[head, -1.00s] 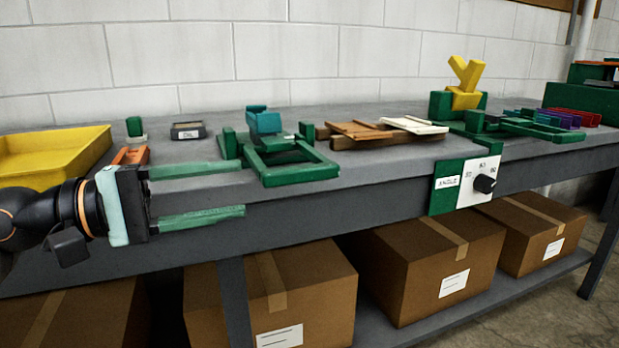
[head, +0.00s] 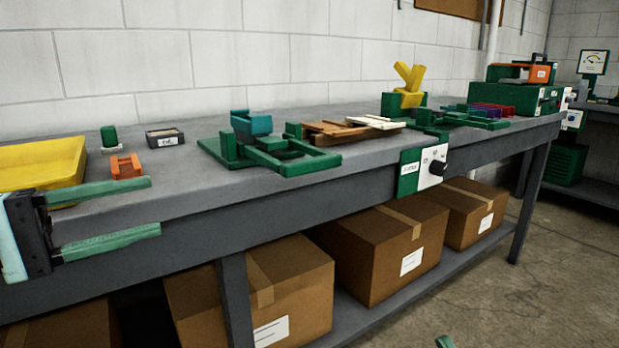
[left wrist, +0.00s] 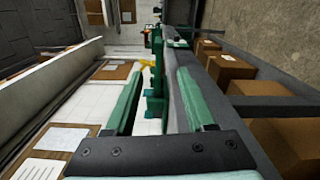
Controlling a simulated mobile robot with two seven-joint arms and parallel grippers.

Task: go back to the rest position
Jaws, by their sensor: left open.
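My left gripper (head: 156,206) is at the left of the head view, in front of the bench's front edge. Its two green fingers are wide apart and point right, with nothing between them. In the left wrist view the same gripper (left wrist: 160,75) shows both fingers apart and empty, pointing along the bench. A small green tip (head: 445,342) shows at the bottom edge of the head view; it looks like a finger of my right gripper, and the rest is out of frame.
The grey bench (head: 190,190) holds a yellow tray (head: 45,165), an orange part (head: 126,166), a green fixture with a teal block (head: 252,124) and brown boards (head: 340,132). A control box (head: 420,170) hangs on its front edge. Cardboard boxes (head: 375,255) fill the lower shelf. Floor at right is clear.

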